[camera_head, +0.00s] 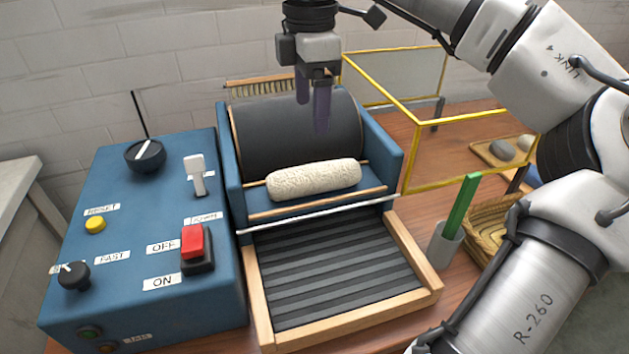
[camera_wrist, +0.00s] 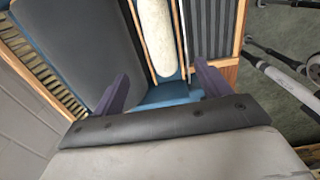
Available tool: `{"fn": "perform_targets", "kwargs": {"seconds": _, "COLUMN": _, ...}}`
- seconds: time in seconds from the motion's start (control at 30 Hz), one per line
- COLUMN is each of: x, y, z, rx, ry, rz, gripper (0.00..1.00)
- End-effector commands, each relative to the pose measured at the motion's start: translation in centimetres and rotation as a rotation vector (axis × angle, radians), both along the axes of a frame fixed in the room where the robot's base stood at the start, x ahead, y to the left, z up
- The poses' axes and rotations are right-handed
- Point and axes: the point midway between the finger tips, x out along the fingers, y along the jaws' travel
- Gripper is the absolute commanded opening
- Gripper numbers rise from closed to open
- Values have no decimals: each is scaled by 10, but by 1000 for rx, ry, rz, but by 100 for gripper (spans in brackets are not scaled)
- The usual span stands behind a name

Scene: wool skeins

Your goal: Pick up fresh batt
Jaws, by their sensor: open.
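The fresh batt (camera_head: 314,180) is a cream-white, fluffy roll. It lies in the blue carding machine's front tray, just in front of the dark drum (camera_head: 297,137). In the wrist view the batt (camera_wrist: 155,32) shows upper middle, beyond and between the fingertips, partly cut off by the top edge. My gripper (camera_head: 313,118) is open and empty, with dark purple fingers pointing down above the drum, behind and higher than the batt. In the wrist view my gripper (camera_wrist: 163,88) has its two fingers spread wide. Nothing is between them.
A blue control box (camera_head: 145,240) with a red switch (camera_head: 193,242) stands left. A slatted feed tray (camera_head: 335,265) lies in front. A yellow-framed guard (camera_head: 470,150) stands raised at right.

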Motion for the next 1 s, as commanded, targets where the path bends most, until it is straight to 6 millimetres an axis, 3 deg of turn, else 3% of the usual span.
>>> {"fn": "perform_targets", "kwargs": {"seconds": 0.4, "x": 0, "y": -1, "z": -71, "rx": 3, "ry": 3, "rz": 3, "gripper": 76}}
{"fn": "perform_targets", "kwargs": {"seconds": 0.67, "x": 1, "y": -3, "z": -90, "rx": 4, "ry": 2, "rz": 3, "gripper": 76}}
{"fn": "perform_targets", "kwargs": {"seconds": 1.0, "x": 4, "y": -10, "z": -133, "rx": 4, "ry": 2, "rz": 4, "gripper": 76}}
